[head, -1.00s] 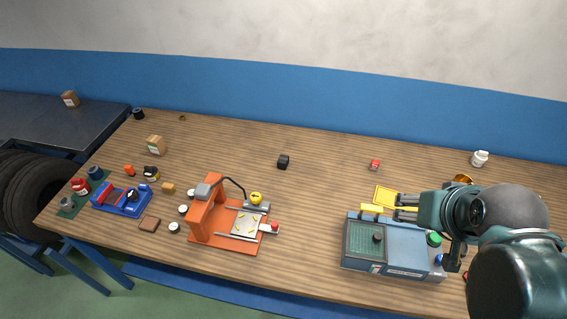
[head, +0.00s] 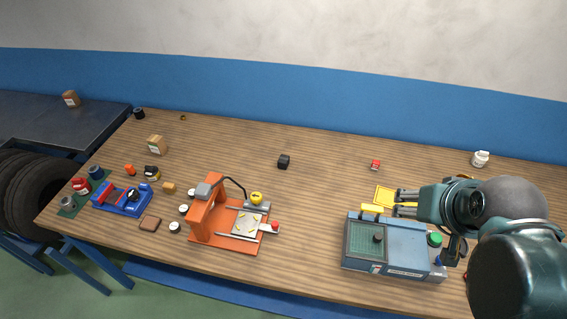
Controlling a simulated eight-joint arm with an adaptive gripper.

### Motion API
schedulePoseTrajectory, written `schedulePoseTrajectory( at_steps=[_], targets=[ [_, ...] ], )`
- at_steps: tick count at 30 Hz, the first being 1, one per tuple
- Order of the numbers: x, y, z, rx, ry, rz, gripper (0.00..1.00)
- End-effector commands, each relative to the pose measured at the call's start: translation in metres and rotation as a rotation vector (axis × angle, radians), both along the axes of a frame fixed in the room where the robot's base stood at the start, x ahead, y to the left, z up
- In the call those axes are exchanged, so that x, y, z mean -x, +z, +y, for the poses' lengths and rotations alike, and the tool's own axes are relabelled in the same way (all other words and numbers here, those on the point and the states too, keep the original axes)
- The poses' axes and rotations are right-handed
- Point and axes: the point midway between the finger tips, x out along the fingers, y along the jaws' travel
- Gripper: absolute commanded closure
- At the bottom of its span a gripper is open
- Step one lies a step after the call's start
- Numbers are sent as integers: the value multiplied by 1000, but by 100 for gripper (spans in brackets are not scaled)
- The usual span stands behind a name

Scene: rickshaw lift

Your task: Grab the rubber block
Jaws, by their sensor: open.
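A small black block (head: 284,161), which looks most like the rubber block, sits alone on the wooden table near the middle of the head view.
The grey-blue machine (head: 402,245) and yellow tray (head: 384,194) are close to my gripper. An orange press (head: 207,220) stands front centre. A small red item (head: 375,164) and white bottle (head: 480,158) are at the back right. Table around the black block is clear.

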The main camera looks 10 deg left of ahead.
Motion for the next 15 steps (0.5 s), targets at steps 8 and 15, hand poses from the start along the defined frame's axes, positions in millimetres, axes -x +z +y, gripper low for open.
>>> schedulePoseTrajectory(
  at_steps=[8,15],
  targets=[
    [-28,12,12,-66,-72,36,49],
    [-60,22,28,-138,-160,79,49]
  ],
)
